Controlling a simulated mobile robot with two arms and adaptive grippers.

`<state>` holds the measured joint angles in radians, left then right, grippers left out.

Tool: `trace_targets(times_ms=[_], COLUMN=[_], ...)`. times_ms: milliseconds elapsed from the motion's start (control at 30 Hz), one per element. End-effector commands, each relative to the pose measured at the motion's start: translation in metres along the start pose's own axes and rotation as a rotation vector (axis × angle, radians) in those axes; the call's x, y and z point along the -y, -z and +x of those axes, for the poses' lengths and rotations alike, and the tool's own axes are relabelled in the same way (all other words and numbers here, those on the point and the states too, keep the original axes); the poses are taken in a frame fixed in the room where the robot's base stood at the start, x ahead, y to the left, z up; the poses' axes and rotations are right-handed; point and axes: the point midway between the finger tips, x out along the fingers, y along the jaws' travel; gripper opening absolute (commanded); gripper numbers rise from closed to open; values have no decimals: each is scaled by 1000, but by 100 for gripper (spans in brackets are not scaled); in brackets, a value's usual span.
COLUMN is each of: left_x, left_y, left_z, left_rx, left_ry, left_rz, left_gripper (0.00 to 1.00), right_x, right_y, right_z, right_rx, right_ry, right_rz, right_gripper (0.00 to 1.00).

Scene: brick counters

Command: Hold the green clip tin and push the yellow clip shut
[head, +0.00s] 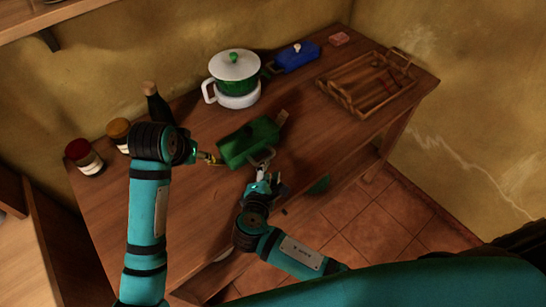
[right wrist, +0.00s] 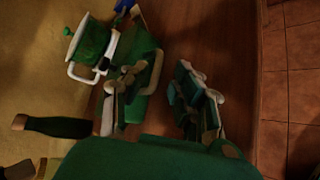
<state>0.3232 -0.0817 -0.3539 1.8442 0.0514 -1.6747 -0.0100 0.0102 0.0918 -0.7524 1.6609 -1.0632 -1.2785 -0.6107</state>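The green clip tin (head: 248,143) lies on the wooden counter in the middle of the head view. A pale grey loop (head: 262,155) shows at its near side, and a tan piece (head: 282,117) at its right end. My left gripper (head: 210,159) is at the tin's left end; a small yellow part, perhaps the yellow clip (head: 207,156), shows there. Its fingers are too small to read. My right gripper (head: 264,179) is at the tin's near side. In the right wrist view its fingers are apart, with one beside the tin (right wrist: 143,78) and bare counter between them.
A white and green pot (head: 235,80), a blue container (head: 297,56) and a wooden tray (head: 368,84) stand behind. A dark bottle (head: 156,106) and two jars (head: 84,157) stand at the left. The counter's front edge is close to my right gripper.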

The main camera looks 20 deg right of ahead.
Motion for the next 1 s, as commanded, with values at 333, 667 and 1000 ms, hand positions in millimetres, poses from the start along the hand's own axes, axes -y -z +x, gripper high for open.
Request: trace_targets(times_ms=[333, 667, 1000], left_x=[0, 0, 0], left_y=[0, 0, 0], left_z=[0, 0, 0], left_rx=[0, 0, 0], left_ry=[0, 0, 0], left_rz=[0, 0, 0], left_gripper=[38, 38, 38], right_x=[0, 0, 0], right_y=[0, 0, 0], right_z=[65, 88, 88], right_rx=[1, 0, -1], right_ry=[0, 1, 1], right_rz=[-1, 0, 0], right_gripper=[28, 28, 14])
